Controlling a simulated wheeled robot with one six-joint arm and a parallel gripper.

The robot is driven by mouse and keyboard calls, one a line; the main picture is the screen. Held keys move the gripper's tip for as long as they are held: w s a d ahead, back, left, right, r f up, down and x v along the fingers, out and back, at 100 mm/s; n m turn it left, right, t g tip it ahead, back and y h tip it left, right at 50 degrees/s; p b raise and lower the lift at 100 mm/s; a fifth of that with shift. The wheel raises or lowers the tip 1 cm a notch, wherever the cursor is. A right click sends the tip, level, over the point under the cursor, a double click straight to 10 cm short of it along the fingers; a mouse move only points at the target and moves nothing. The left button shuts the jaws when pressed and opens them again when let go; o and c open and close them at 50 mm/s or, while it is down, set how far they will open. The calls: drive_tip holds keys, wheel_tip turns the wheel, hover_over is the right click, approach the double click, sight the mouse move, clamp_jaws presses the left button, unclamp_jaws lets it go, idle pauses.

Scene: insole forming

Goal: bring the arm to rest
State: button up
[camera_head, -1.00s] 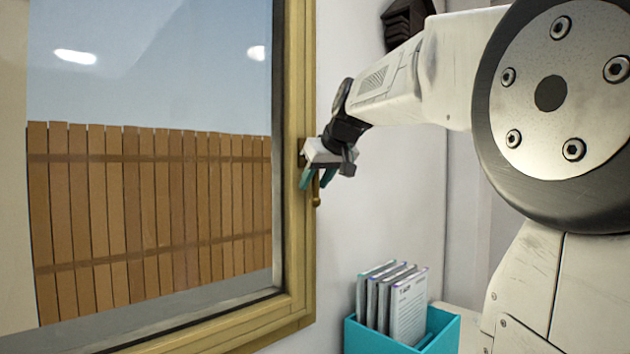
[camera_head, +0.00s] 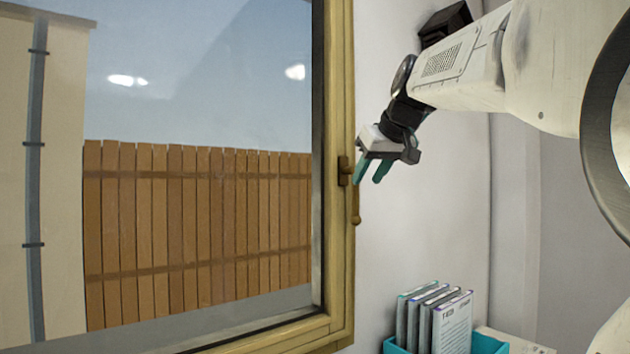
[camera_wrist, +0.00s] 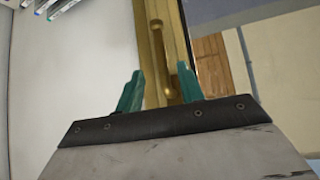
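My gripper (camera_head: 369,174) hangs in the air near the right side of the window frame, its teal fingers pointing down. The brass window handle (camera_head: 355,205) hangs down on the frame, just left of and below the fingers. It also shows beyond the fingertips in the wrist view (camera_wrist: 187,80). The fingers look clear of the handle.
The window's wooden frame (camera_head: 341,120) fills the left side, with a fence seen through the glass. A teal box (camera_head: 487,345) of upright booklets (camera_head: 452,322) stands below right. A dark object (camera_head: 446,22) is on the wall behind my arm. The wall between is bare.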

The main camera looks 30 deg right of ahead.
idle(0.4)
drive_tip(key=s+a+f+g, duration=0.2)
drive_tip(key=s+a+f, duration=0.4)
drive_tip(key=f, duration=0.5)
drive_tip(key=s+a+f+n+g, duration=0.1)
drive_tip(key=s+a+f+g, duration=0.2)
drive_tip(key=s+a+f, duration=0.4)
drive_tip(key=s+a+f+g+y, duration=0.1)
drive_tip(key=s+a+f, duration=0.6)
drive_tip(key=f, duration=0.9)
drive_tip(key=s+g, duration=0.1)
drive_tip(key=s, duration=0.2)
drive_tip(key=shift+a+f+g, duration=0.15)
drive_tip(key=shift+f+g, duration=0.1)
drive_tip(key=shift+g, duration=0.05)
